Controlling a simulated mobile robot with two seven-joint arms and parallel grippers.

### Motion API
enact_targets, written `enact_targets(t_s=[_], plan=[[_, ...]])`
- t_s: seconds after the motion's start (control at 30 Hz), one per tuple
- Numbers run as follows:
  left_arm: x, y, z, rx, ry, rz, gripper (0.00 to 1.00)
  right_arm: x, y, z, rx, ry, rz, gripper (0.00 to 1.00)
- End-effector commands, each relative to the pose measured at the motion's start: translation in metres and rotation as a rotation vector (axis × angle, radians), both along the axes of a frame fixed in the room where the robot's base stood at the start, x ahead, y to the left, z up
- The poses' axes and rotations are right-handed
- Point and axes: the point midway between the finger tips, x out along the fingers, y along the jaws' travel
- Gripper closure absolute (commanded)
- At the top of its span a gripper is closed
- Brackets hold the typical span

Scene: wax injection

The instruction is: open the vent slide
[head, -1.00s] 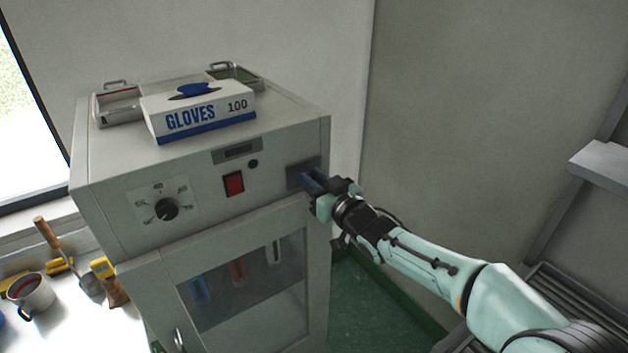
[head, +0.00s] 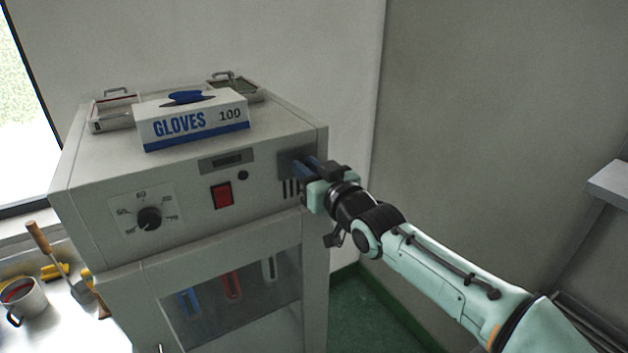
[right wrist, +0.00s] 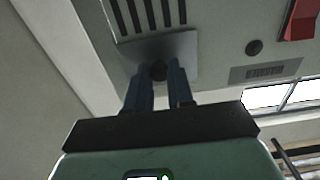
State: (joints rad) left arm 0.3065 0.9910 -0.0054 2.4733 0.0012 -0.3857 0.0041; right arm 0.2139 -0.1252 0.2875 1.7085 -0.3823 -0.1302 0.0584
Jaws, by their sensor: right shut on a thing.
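The vent slide (head: 287,157) is a small grey plate on the right of the cabinet's front panel. Dark vent slots (head: 291,188) show uncovered below it. In the right wrist view, which looks upside down, the slide plate (right wrist: 185,45) lies beside the slots (right wrist: 148,14). My right gripper (head: 307,166) is at the plate, its blue fingers (right wrist: 160,80) shut on the slide's small dark knob (right wrist: 157,70). The fingers and wrist hide part of the plate and knob in the head view. My left gripper is not in view.
A gloves box (head: 195,125) and metal trays (head: 113,113) stand on top. A mug (head: 25,300) is on the bench at left. The floor right of the cabinet is clear.

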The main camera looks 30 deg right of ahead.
Motion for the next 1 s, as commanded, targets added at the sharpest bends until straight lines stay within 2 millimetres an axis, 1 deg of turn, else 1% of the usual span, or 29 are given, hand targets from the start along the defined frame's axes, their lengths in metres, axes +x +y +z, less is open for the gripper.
enact_targets(t_s=[0.03,0.27,0.3,0.37,0.4,0.67,0.77,0.87,1.0], plan=[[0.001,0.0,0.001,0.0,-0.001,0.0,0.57,0.0,-0.004,0.006,0.001,-0.009,-0.007,1.0],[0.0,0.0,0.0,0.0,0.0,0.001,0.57,0.0,-0.003,0.007,0.0,-0.016,-0.006,1.0],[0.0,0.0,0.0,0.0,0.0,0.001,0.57,0.0,-0.003,0.008,0.0,-0.017,-0.006,0.75],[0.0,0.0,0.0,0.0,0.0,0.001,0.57,0.0,-0.003,0.008,0.0,-0.016,-0.005,0.55],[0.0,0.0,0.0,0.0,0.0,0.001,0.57,0.0,-0.003,0.007,0.0,-0.015,-0.005,0.52],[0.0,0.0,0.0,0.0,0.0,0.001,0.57,-0.001,-0.002,0.004,0.0,-0.009,-0.003,0.52],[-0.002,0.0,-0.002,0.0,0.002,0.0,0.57,-0.006,-0.001,0.004,-0.001,-0.009,-0.002,0.52],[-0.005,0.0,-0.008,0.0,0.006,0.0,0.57,-0.02,-0.002,0.004,-0.002,-0.011,-0.002,0.52],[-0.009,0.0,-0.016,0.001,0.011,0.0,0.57,-0.05,-0.004,0.004,-0.001,-0.013,0.0,0.52]])
